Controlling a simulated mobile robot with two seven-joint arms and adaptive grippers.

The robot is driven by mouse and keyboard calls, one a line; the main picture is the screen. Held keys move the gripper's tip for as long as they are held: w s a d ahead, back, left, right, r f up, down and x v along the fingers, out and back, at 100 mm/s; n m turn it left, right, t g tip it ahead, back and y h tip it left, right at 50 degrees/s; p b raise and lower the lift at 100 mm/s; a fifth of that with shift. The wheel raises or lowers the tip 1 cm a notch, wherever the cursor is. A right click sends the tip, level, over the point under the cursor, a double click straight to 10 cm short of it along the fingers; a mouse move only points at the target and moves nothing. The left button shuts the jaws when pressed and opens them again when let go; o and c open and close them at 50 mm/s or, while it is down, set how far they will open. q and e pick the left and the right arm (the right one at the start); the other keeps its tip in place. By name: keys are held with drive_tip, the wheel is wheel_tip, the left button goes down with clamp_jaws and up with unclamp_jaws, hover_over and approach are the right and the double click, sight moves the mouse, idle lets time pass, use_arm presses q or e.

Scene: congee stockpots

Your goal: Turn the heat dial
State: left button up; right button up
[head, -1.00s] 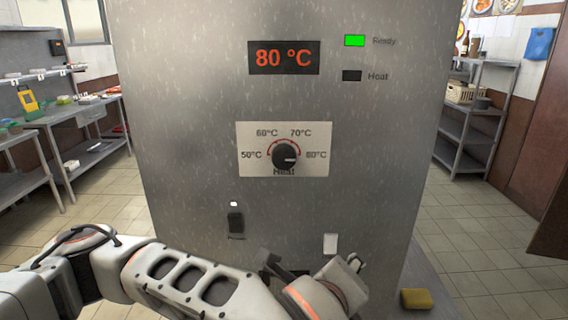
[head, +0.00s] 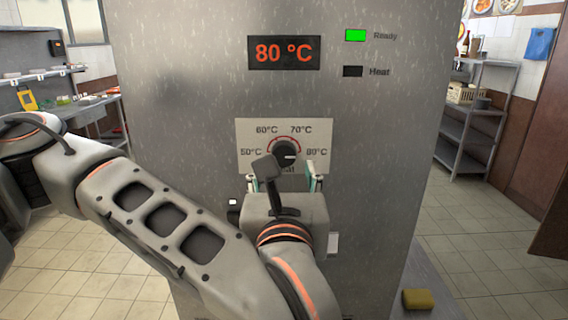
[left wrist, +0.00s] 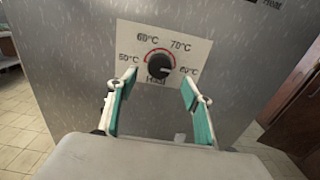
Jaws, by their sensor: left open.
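The black round heat dial (head: 283,150) sits on a white plate (head: 243,139) marked from 50°C up to 80°C on the steel front. Its white mark points right, toward the 80°C side. The dial also shows in the left wrist view (left wrist: 160,63). My left gripper (head: 284,181) is open and empty just below the dial. In the left wrist view its two teal-padded fingers (left wrist: 158,88) stand apart, with the dial between and beyond their tips. They do not appear to touch the dial. My right gripper is not in view.
The red display (head: 284,53) reads 80 °C. The green Ready light (head: 355,36) is lit and the Heat light (head: 353,71) is dark. A yellow sponge (head: 417,299) lies at lower right. Shelves (head: 466,125) stand behind, with open floor on both sides.

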sight(284, 157)
use_arm(q)
drive_tip(key=w, duration=0.3)
drive_tip(key=shift+a, duration=0.1)
drive_tip(key=shift+w+b, duration=0.4)
drive_tip(key=shift+w, duration=0.85)
drive_tip(key=c, duration=1.1)
